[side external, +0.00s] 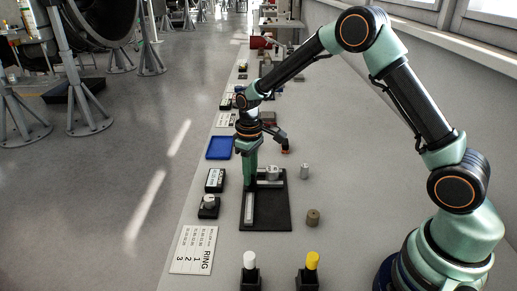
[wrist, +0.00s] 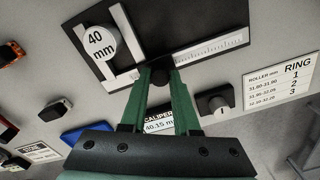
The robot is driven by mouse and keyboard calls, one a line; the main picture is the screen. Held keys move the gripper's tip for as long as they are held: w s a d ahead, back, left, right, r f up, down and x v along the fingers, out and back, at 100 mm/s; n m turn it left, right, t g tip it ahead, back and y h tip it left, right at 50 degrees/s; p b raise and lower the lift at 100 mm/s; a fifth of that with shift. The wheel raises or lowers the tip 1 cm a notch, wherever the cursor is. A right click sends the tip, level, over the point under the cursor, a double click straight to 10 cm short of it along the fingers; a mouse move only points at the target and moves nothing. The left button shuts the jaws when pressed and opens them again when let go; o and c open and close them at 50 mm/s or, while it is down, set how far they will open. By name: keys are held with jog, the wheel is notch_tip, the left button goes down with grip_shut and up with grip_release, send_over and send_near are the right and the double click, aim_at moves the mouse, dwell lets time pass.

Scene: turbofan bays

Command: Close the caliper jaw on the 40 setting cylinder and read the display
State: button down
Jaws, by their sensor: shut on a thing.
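The caliper's black base plate (side external: 275,215) lies on the bench, and it fills the top of the wrist view (wrist: 203,28). The setting cylinder (wrist: 101,42), marked "40 mm", stands on the plate by the pale jaws (wrist: 125,25); whether both jaws touch it is hard to tell. My gripper (wrist: 160,78) is shut on the dark knob (wrist: 160,66) of the sliding jaw, beside the graduated scale (wrist: 208,53). The caliper display (wrist: 158,127) shows between my fingers and appears to read 40.15 mm, partly covered by them.
A ring card (side external: 195,250) lies front left, near a small black button box (side external: 208,205). A blue tray (side external: 219,147) sits behind the display. A grey roller (side external: 304,171) and a brown one (side external: 313,217) stand right of the plate. White and yellow-topped posts (side external: 312,263) stand in front.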

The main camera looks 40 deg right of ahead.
jog(key=c, duration=0.6)
grip_release()
jog(key=shift+c, duration=0.2)
notch_tip(320, 180, up, 12)
